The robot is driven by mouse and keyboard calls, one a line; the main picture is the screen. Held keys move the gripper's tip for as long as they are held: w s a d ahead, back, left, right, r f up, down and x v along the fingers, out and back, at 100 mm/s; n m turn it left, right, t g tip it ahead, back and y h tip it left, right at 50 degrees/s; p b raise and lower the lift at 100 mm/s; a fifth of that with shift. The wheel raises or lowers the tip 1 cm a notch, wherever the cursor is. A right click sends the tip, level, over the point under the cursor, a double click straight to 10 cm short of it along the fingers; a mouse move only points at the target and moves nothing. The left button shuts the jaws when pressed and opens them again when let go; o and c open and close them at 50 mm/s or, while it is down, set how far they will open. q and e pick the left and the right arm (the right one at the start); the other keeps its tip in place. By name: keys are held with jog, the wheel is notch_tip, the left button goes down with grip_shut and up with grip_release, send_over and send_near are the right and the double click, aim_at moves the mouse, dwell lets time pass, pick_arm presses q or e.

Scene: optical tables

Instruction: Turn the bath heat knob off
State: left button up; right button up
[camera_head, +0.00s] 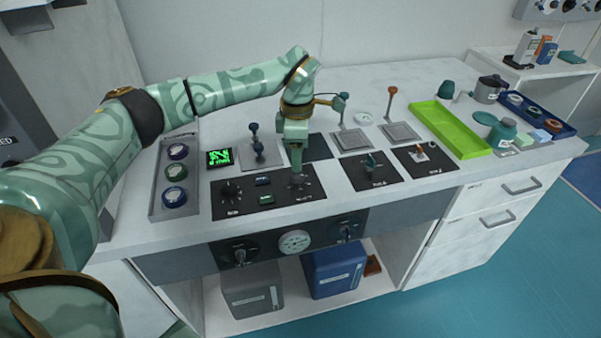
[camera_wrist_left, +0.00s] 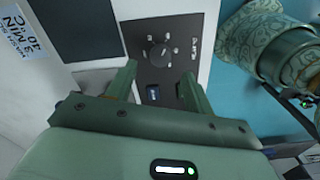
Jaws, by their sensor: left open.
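The panel lettering is too small to read, so I cannot tell which knob is labelled bath heat.
Levers with a blue ball (camera_head: 253,128) and an orange ball (camera_head: 391,91) stand behind the panel. A tray of round jars (camera_head: 174,172) is to the left. A lime-green tray (camera_head: 449,130) is to the right. More knobs and a gauge (camera_head: 295,242) sit on the front face.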

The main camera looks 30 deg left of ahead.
aim_at(298, 178)
pick_arm(q)
notch_tip(298, 178, down, 6)
jog(key=shift+r+b, duration=0.25)
jog(key=shift+b, duration=0.4)
jog(key=shift+s, duration=0.1)
jog(key=c, duration=1)
jog(key=shift+r, duration=0.1)
